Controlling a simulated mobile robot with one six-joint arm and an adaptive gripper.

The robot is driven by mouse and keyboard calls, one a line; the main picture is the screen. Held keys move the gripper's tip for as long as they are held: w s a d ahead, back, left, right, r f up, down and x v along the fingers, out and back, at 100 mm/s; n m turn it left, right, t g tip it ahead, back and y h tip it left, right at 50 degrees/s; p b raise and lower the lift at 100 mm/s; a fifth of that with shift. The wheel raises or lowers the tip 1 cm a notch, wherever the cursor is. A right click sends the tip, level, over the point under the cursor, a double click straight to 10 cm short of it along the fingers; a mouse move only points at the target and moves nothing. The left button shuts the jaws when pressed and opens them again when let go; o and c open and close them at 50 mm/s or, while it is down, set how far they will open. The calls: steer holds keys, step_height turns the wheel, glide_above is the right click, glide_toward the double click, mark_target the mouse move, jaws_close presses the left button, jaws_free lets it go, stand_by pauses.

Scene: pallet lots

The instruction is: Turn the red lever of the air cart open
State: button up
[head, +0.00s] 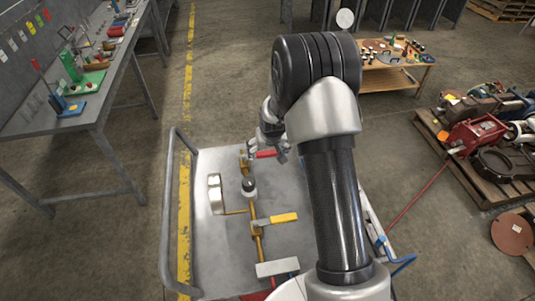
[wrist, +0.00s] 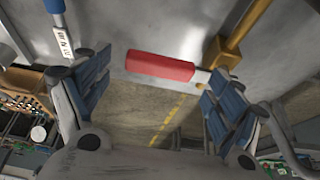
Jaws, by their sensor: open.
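The red lever (head: 265,154) is on a brass valve on top of the grey air cart (head: 205,250), at the far end of the brass pipe. In the wrist view the red lever (wrist: 160,66) lies crosswise, its metal end at the brass valve (wrist: 228,45) on the right. My gripper (head: 274,142) is over the far part of the cart, close to the red lever. In the wrist view my gripper (wrist: 155,98) is open, with the lever seen between and beyond its two blue-padded fingers. I cannot tell whether a finger touches it.
A yellow lever (head: 284,218) sits on the nearer part of the pipe (head: 257,235). A round gauge (head: 215,194) stands to the left. The cart's handrail (head: 166,215) runs along its left side. A workbench (head: 90,95) is at left, a loaded pallet (head: 480,185) at right.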

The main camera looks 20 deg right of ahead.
steer(key=shift+w+f, duration=0.2)
steer(key=shift+f, duration=0.35)
steer(key=shift+c, duration=0.6)
